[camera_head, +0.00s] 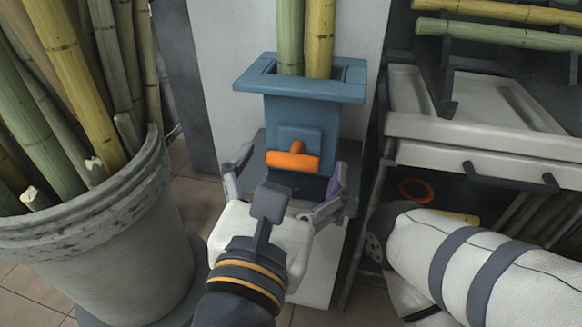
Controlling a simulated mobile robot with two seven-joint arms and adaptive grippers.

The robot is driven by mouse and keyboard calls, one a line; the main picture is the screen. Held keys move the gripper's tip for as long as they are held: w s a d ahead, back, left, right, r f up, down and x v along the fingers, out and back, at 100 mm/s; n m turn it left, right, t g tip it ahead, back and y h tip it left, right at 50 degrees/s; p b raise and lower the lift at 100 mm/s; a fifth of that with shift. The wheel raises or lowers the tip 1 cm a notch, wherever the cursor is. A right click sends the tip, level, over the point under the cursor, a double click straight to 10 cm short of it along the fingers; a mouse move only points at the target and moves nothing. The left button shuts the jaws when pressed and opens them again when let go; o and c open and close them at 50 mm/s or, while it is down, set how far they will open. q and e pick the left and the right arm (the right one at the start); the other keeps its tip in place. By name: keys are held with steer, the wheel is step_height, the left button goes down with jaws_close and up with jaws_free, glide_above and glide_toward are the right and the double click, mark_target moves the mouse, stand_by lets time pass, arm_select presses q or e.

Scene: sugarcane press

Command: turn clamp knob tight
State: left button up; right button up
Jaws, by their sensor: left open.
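The orange clamp knob (292,160) sits on the front of the blue press feed box (300,110), with its bar lying roughly level. Two sugarcane stalks (304,35) stand upright in the top of the box. My left gripper (288,178) is open, just below and in front of the knob. One finger is at the knob's left and one at its right, with gaps showing on both sides. I cannot tell how far the fingertips are from the knob in depth. My right arm comes in from the right, but its gripper does not show.
A grey bucket (110,245) full of cane stands at the left. A rack with a white drawer (490,155) and cane on top stands at the right. An orange ring (416,190) lies on the rack's lower level. Tiled floor shows between bucket and press.

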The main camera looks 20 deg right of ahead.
arm_select(q)
steer(key=shift+w+d, duration=0.4)
steer(key=shift+w, duration=0.2)
steer(key=shift+c, duration=0.5)
steer(key=c, duration=1)
